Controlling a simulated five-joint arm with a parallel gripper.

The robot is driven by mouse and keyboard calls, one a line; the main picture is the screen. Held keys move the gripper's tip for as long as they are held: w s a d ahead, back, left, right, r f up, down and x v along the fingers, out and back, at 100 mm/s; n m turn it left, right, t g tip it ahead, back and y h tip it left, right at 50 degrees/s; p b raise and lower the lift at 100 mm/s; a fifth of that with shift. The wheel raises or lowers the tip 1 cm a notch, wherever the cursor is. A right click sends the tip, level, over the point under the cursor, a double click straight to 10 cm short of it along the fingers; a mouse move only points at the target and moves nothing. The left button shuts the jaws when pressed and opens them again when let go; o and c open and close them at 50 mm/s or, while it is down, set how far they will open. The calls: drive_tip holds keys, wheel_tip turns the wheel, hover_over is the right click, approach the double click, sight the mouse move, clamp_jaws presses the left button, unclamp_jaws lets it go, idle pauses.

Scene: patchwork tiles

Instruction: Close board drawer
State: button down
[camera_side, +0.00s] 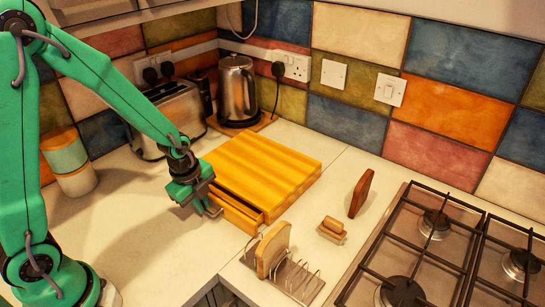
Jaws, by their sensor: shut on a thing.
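The wooden board (268,162) lies flat on the counter, with striped yellow-brown top. Its drawer (236,212) sticks out partway from the front-left side, leaving a dark gap between the drawer front and the board. My gripper (205,207) is at the drawer front, near its left end, with its jaws closed low at the drawer's front or handle. The handle itself is mostly hidden by the jaws, so the exact grip is hard to see.
A toast rack (297,281) with a bread slice (272,249) stands in front of the drawer. A butter dish (332,229), a brown upright block (360,194) and a gas hob (440,262) are to the right. A toaster (172,116) and kettle (237,90) stand behind. Counter left of the drawer is clear.

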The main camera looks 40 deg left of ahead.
sight(214, 192)
drive_tip(key=shift+w, duration=2.35)
drive_tip(key=c, duration=1.8)
unclamp_jaws()
drive_tip(key=shift+c, duration=0.2)
drive_tip(key=shift+s+r, duration=0.1)
drive_tip(key=shift+r, duration=0.05)
drive_tip(key=shift+r, duration=0.15)
wheel_tip(214, 192, up, 7)
drive_tip(key=s, duration=0.1)
drive_tip(key=shift+s, duration=0.15)
drive_tip(key=shift+r, duration=0.1)
